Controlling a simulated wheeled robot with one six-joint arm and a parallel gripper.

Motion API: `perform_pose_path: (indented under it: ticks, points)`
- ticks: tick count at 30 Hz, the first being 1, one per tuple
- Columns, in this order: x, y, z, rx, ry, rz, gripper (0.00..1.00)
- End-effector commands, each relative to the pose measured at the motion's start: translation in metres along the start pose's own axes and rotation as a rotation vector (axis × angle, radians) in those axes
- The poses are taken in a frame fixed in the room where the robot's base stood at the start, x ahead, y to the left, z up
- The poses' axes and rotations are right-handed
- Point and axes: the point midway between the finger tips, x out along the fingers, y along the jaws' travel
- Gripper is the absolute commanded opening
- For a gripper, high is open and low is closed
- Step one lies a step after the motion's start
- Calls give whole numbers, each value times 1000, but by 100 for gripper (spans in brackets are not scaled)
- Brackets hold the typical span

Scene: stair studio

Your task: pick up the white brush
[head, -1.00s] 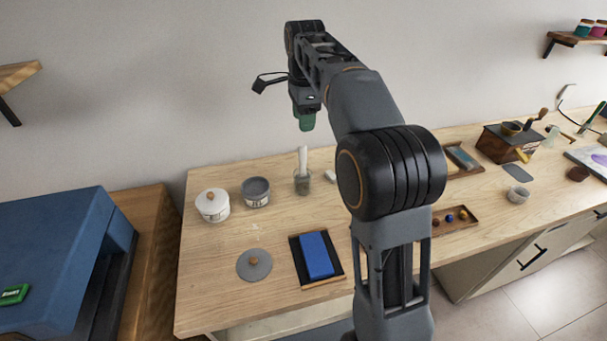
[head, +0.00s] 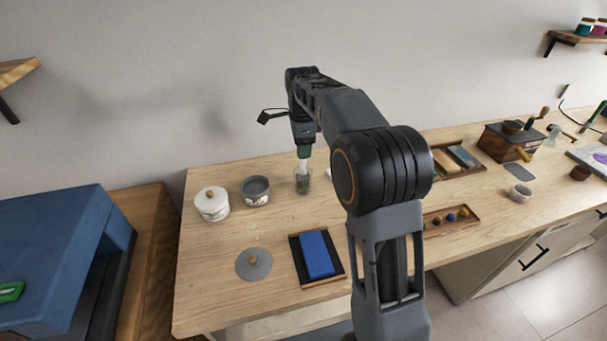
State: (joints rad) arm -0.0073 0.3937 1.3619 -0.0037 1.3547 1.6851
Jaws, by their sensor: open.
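The white brush (head: 304,166) stands upright in a small clear glass jar (head: 303,183) near the back of the wooden table. My gripper (head: 304,153) points straight down right over the brush. Its greenish fingertips are at the brush's top end and hide part of it. The jaws are open. I cannot tell from this view whether the fingers touch the brush.
A white lidded pot (head: 212,205) and a grey pot (head: 256,191) stand left of the jar. A grey round lid (head: 254,264) and a blue block on a dark tray (head: 293,240) lie in front. The table (head: 210,285) is clear at front left.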

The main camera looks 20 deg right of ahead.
Motion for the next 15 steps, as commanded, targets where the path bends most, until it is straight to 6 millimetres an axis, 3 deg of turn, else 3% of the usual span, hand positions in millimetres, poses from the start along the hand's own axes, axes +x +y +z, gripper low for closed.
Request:
perform_pose_path:
  ticks: [6, 15]
  points:
    - [26, -1, 0, 0, 0, 2, 48]
    - [30, -1, 0, -1, 0, 0, 48]
